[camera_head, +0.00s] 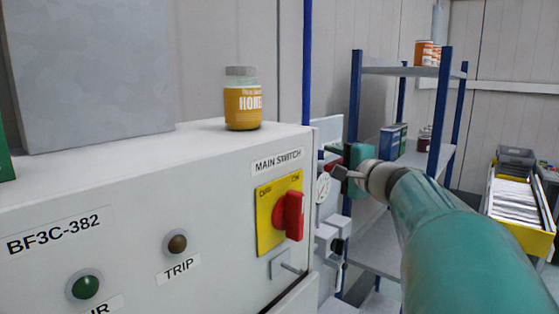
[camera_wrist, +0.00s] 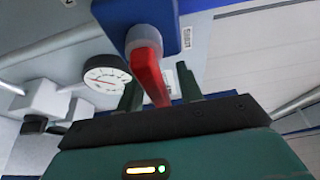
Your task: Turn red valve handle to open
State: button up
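The red valve handle (camera_wrist: 151,75) shows in the wrist view, joined by a grey hub to a blue body (camera_wrist: 160,12). My gripper (camera_wrist: 159,90) is open, with one dark finger on each side of the handle. The handle's lower end passes behind the dark edge of my gripper. I cannot tell whether either finger touches it. In the head view my gripper (camera_head: 346,172) is beside the white cabinet's right end, and only a small red part (camera_head: 331,164) shows near it.
A round gauge (camera_wrist: 103,79) sits left of the handle, with pipes and white fittings around it. In the head view a white cabinet (camera_head: 130,220) carries a red main switch (camera_head: 290,214) and a honey jar (camera_head: 242,102). A blue-post shelf (camera_head: 356,110) stands behind my arm.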

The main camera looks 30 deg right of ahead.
grip_shut()
jog(key=shift+f, duration=0.1)
jog(key=s+a+f+m+g+y, duration=0.1)
jog(key=a+f+m+g+y, duration=0.4)
jog(key=m, duration=0.8)
jog(key=shift+s+y, duration=0.3)
jog(key=shift+s, duration=0.05)
dwell(0.6)
jog(key=shift+m, duration=0.3)
